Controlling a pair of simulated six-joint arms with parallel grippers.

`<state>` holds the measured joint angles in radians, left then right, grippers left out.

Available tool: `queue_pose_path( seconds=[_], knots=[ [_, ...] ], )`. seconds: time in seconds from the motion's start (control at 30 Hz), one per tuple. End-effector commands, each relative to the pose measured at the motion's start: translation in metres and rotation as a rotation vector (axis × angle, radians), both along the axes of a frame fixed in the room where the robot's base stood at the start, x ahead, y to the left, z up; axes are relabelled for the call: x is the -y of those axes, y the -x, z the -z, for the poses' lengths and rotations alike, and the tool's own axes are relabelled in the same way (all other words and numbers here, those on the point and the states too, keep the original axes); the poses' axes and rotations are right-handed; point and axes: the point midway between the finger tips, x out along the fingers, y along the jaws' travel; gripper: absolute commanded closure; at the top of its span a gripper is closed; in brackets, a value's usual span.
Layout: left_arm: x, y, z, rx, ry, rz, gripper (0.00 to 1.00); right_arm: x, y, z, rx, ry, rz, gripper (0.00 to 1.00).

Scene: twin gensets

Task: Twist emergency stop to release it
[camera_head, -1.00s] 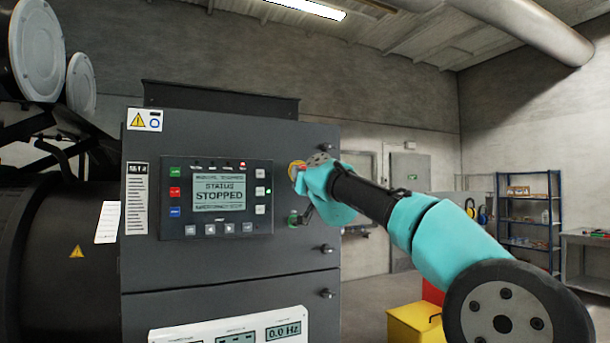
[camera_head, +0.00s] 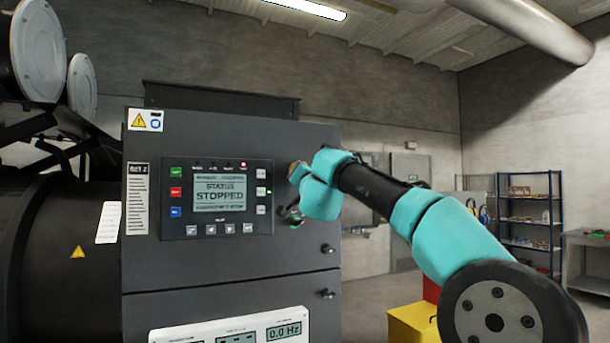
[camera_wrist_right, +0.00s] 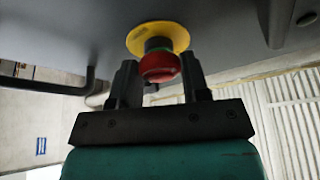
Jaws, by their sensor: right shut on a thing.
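The emergency stop (camera_wrist_right: 158,67) is a red mushroom button on a dark collar, in front of a round yellow plate (camera_wrist_right: 172,30) on the dark panel. In the right wrist view, my right gripper (camera_wrist_right: 160,80) has one finger on each side of the red head and is shut on it. In the head view, my right arm reaches in from the right to the panel's right edge, and its wrist mostly hides the button there. The control cabinet (camera_head: 230,120) carries a display (camera_head: 219,194) that reads STATUS STOPPED. My left gripper is not in view.
A lower white panel (camera_head: 190,333) with meters juts out at the cabinet's bottom. A yellow box (camera_head: 405,325) stands on the floor to the right. Shelves (camera_head: 528,220) and a workbench (camera_head: 590,245) stand farther back, against the wall.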

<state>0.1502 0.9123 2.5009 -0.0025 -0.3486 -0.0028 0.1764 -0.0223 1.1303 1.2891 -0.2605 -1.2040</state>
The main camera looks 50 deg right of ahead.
Motion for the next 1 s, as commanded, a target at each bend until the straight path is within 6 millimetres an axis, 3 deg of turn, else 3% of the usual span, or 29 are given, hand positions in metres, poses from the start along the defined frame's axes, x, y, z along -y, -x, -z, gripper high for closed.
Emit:
queue_pose_path(
  seconds=[0.3, 0.8, 0.83, 1.0],
  knots=[
    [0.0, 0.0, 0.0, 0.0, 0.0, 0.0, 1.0, -0.0003, -0.0003, -0.0013, 0.062, -0.14, 0.0, 0.81],
    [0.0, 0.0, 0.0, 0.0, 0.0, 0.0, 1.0, -0.0005, -0.0003, -0.0016, 0.073, -0.165, 0.0, 0.81],
    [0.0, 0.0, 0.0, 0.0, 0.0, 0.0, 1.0, -0.0005, -0.0003, -0.0016, 0.073, -0.165, 0.0, 0.57],
    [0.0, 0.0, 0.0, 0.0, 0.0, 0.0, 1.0, -0.0005, -0.0004, -0.0013, 0.073, -0.165, 0.0, 0.4]
  ],
)
